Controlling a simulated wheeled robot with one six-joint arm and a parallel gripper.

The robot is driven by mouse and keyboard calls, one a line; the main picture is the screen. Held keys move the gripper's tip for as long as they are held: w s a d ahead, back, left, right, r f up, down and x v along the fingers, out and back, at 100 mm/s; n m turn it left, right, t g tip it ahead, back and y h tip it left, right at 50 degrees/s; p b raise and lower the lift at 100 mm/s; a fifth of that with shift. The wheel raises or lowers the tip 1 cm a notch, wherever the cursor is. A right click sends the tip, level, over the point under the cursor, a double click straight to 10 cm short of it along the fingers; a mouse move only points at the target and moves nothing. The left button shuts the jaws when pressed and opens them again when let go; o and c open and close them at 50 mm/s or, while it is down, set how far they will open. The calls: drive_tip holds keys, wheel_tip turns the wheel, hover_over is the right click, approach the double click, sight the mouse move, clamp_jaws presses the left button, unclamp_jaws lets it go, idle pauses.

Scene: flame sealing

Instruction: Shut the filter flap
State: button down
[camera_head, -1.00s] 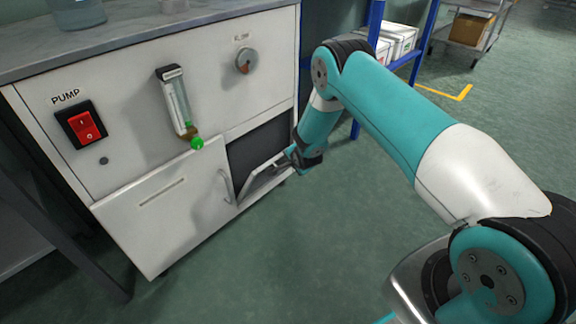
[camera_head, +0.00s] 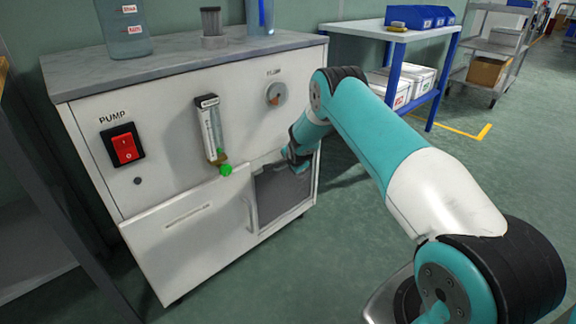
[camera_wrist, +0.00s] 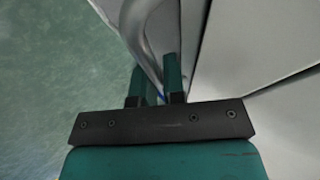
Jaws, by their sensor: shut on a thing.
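My gripper (camera_head: 297,164) is at the flap's upper part, small and partly hidden there. In the wrist view my gripper's fingers (camera_wrist: 153,84) are shut on a bent silver handle (camera_wrist: 142,36), beside pale panels.
Above are a red pump switch (camera_head: 125,148), a flow tube with green knob (camera_head: 225,169) and a dial (camera_head: 276,94). Bottles stand on top. A blue-framed shelf (camera_head: 440,75) is at right; floor (camera_head: 300,275) is clear.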

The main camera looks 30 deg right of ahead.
drive_tip(key=shift+w+d+r, duration=0.15)
drive_tip(key=shift+w+r, duration=0.1)
drive_tip(key=c, duration=1.2)
unclamp_jaws()
drive_tip(key=shift+w+a, duration=0.15)
drive_tip(key=shift+a, duration=0.15)
drive_tip(key=p+v, duration=0.1)
drive_tip(key=v, duration=0.4)
drive_tip(key=p+v, duration=0.2)
drive_tip(key=v, duration=0.4)
drive_tip(key=p+v, duration=0.2)
drive_tip(key=v, duration=0.4)
drive_tip(key=shift+s+f, duration=0.25)
drive_tip(key=shift+s, duration=0.25)
